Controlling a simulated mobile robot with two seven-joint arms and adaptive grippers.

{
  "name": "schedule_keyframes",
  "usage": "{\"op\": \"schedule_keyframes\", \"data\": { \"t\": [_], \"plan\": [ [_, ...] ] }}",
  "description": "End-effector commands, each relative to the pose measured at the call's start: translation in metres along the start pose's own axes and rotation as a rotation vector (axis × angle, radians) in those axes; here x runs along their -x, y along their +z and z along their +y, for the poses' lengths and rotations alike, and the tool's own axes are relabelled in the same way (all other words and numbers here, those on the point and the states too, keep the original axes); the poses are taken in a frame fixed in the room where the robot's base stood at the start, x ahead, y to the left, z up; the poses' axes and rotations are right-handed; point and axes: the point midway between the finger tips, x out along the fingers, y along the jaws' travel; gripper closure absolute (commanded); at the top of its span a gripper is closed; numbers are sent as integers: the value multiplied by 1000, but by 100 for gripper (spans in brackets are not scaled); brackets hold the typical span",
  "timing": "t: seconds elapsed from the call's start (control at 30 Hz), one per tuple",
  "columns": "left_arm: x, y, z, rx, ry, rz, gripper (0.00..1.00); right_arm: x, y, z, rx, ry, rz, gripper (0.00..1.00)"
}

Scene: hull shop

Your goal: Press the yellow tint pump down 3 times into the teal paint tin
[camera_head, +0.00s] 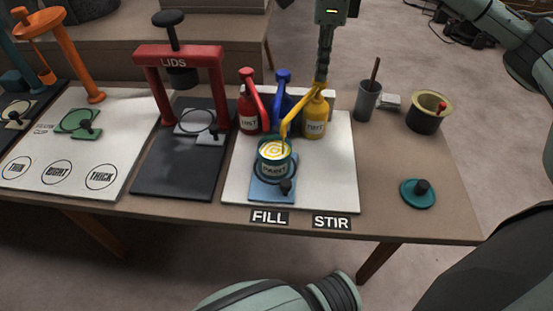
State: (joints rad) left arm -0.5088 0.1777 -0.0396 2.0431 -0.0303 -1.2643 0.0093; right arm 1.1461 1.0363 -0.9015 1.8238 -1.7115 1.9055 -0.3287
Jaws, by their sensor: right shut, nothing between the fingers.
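The yellow tint pump (314,122) stands upright at the back of the white board, with its long yellow spout (290,112) reaching left over the tin. The teal paint tin (274,164) stands open on a blue sliding plate (271,190). Its pale paint shows a yellow swirl on top, under the spout's tip. My right gripper (321,80) points down from above, shut and empty, with its fingertips at the top of the yellow pump. Whether they touch the pump head is hard to tell. My left gripper is not in view.
Red (249,112) and blue (283,92) pumps stand left of the yellow one. A red lid press (178,60) stands further left. A grey cup (367,102) with a stick, a dark pot (428,112) and a teal lid (417,194) are on the right. The table's front right is mostly clear.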

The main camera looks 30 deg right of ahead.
Motion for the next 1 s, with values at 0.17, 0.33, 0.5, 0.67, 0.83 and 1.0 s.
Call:
{"op": "schedule_keyframes", "data": {
  "t": [0.17, 0.33, 0.5, 0.67, 0.83, 1.0],
  "plan": [
    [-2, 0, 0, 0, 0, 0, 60, -5, 0, 1, 1, 4, 4, 100],
    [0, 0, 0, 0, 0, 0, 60, -4, 0, 1, 1, 5, 4, 100],
    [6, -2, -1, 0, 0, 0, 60, 5, 0, 1, 1, 5, 4, 100],
    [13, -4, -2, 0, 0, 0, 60, 15, 0, 1, 1, 5, 4, 100],
    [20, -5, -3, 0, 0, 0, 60, 26, 0, 1, 1, 3, 3, 100],
    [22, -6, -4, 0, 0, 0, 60, 29, 0, 0, 1, 3, 3, 100]
  ]
}}
